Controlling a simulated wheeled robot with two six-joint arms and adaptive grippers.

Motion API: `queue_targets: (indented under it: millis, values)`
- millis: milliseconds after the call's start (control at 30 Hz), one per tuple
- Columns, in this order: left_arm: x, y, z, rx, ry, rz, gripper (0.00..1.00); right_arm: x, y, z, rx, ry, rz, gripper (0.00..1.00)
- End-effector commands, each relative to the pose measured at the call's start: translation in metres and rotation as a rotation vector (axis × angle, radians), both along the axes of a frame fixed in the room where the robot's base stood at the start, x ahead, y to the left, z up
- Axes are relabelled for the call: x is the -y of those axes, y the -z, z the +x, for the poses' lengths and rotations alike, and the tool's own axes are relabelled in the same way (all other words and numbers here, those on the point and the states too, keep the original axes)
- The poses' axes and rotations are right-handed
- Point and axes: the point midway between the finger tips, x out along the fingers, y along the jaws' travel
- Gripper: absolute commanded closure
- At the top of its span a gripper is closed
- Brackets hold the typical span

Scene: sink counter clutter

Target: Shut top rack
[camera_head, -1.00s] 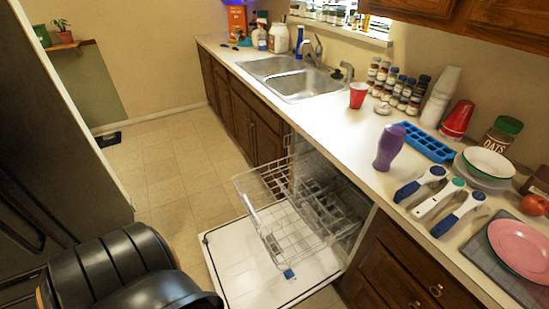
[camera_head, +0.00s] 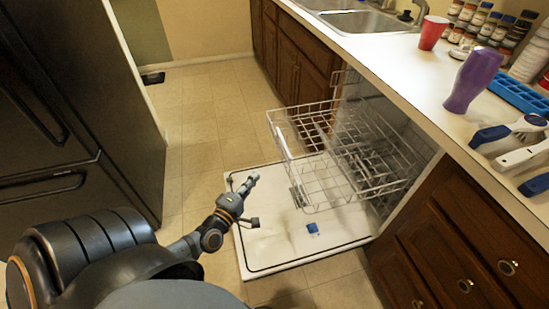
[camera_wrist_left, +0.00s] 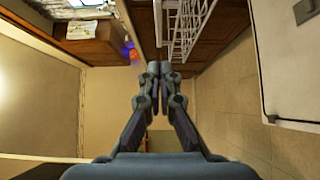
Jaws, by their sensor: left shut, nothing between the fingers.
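The top rack (camera_head: 335,150), a white wire basket, is pulled out of the dishwasher under the counter, above the lowered door (camera_head: 285,240). Its inner end is inside the dishwasher opening. My left gripper (camera_head: 252,179) is shut and empty, to the left of the rack and apart from it, over the left edge of the door. In the left wrist view my gripper's fingertips (camera_wrist_left: 160,68) are together, and the white rack wires (camera_wrist_left: 188,28) show just above and right of them. My right gripper is in neither view.
A blue piece (camera_head: 312,228) lies on the door. The counter (camera_head: 420,85) above holds a purple bottle (camera_head: 473,80), a red cup (camera_head: 432,32) and blue-handled utensils. A dark fridge (camera_head: 75,100) stands at the left. The floor (camera_head: 205,130) between is clear.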

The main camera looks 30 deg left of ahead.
Motion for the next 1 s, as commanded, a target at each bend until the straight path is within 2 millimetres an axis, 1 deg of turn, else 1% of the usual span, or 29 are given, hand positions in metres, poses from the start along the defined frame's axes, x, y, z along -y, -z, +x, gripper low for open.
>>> queue_targets:
  millis: [433, 467, 500, 600, 733, 1000]
  values:
    - [-0.007, 0.0, 0.092, 0.004, -0.001, 0.0, 1.0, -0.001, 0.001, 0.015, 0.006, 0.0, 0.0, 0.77]
    - [-0.006, 0.0, 0.097, 0.002, -0.001, -0.001, 1.0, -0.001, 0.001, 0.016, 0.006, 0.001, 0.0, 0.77]
    - [0.0, 0.0, 0.102, 0.002, -0.002, -0.004, 1.0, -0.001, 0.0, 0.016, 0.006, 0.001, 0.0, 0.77]
    - [0.01, 0.0, 0.112, 0.001, -0.001, -0.002, 1.0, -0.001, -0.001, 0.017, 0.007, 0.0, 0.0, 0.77]
    - [0.017, 0.0, 0.12, 0.0, 0.0, 0.001, 1.0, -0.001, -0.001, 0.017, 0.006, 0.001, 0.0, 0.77]
    - [0.019, 0.0, 0.123, -0.001, 0.001, 0.003, 1.0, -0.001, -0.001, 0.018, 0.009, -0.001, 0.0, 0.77]
